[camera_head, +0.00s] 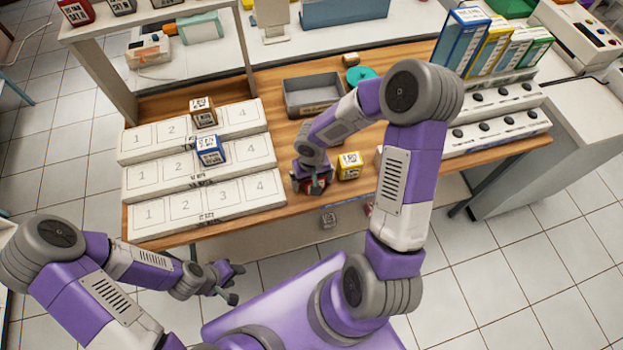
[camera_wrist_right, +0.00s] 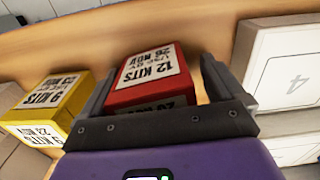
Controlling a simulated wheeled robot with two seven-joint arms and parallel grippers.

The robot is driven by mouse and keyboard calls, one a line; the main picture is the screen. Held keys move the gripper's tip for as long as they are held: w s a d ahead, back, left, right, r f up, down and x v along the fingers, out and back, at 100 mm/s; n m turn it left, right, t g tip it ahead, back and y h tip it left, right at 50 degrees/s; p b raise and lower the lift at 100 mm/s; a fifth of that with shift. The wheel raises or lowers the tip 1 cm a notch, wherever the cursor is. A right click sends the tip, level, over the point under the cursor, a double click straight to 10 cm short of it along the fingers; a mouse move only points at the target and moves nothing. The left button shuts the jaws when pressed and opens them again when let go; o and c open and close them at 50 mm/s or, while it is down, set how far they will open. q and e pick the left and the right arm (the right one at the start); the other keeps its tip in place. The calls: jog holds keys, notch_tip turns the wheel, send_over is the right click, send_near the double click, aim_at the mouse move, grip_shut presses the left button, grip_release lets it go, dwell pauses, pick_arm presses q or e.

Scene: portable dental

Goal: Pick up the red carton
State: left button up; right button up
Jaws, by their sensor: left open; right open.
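The red carton (camera_wrist_right: 150,72), with a white label reading 12 KITS, stands on the wooden table. My right gripper (camera_wrist_right: 160,80) is open, with one finger on each side of the carton; the right wrist view does not show whether they touch it. In the head view the right gripper (camera_head: 312,180) is low at the table's front part and mostly hides the carton. My left gripper (camera_head: 228,280) is open and empty, in front of the table and away from the cartons.
A yellow carton (camera_head: 349,164) stands close to the right gripper. White numbered steps (camera_head: 150,212) on the left hold a blue carton (camera_head: 209,150) and an orange-brown carton (camera_head: 203,112). A grey tray (camera_head: 312,92) and upright binders (camera_head: 490,45) are farther back. Another red box (camera_head: 77,12) is on the shelf.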

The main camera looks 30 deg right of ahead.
jog(key=shift+c, duration=0.2)
jog(key=c, duration=1)
jog(key=shift+r, duration=0.15)
